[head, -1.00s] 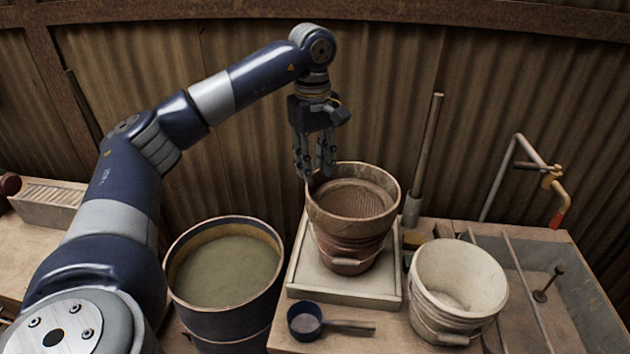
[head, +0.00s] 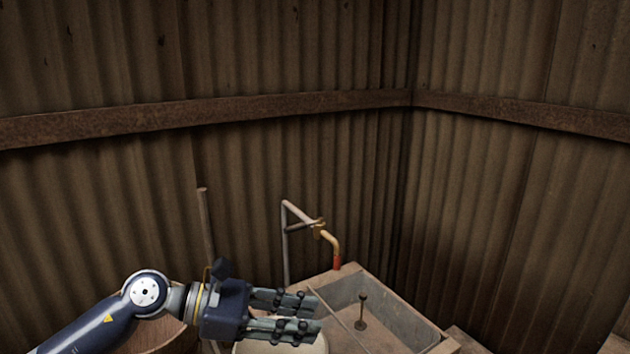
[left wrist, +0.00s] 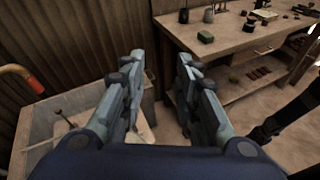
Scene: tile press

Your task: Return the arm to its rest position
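My left arm (head: 92,327) comes in low from the left in the head view. Its gripper (head: 317,315) lies level, fingers pointing right, above the white bucket (head: 290,347), which is mostly hidden. In the left wrist view the two fingers of this gripper (left wrist: 158,66) stand apart with nothing held between them, so it is open and empty. My right gripper is not in view.
A stone sink (head: 395,325) with a bent pipe tap (head: 328,235) stands right of the gripper; the sink also shows in the left wrist view (left wrist: 35,118). A workbench (left wrist: 225,38) with small items and a lower shelf is beyond the fingers. Corrugated walls close the corner.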

